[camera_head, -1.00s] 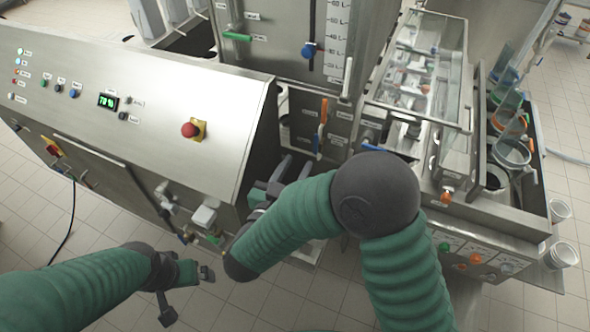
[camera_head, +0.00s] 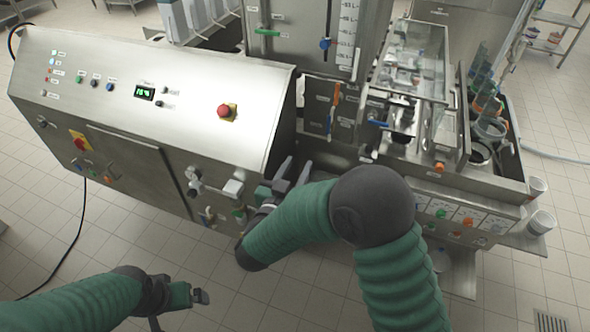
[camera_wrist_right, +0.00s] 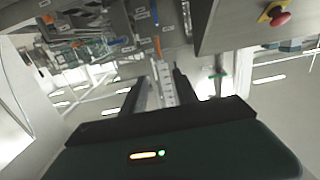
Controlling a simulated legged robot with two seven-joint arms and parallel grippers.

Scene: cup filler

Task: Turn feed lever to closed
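Several levers show on the filler, and their labels are too small to read, so I cannot tell which is the feed lever. An upright orange lever (camera_head: 336,93) is on the front, with a blue handle (camera_head: 327,121) just below it. A sideways blue lever (camera_head: 378,123) is to their right. The orange lever also shows in the right wrist view (camera_wrist_right: 157,46), beyond the fingers. My right gripper (camera_head: 294,172) is open and empty, below and left of the orange lever, apart from it.
The sloped control panel (camera_head: 140,65) with a red stop button (camera_head: 227,111) stands left of my right gripper. Small valves (camera_head: 232,187) stick out below it. A green lever (camera_head: 267,32) is higher up. Cups (camera_head: 541,222) stand at right. Floor at lower left is clear.

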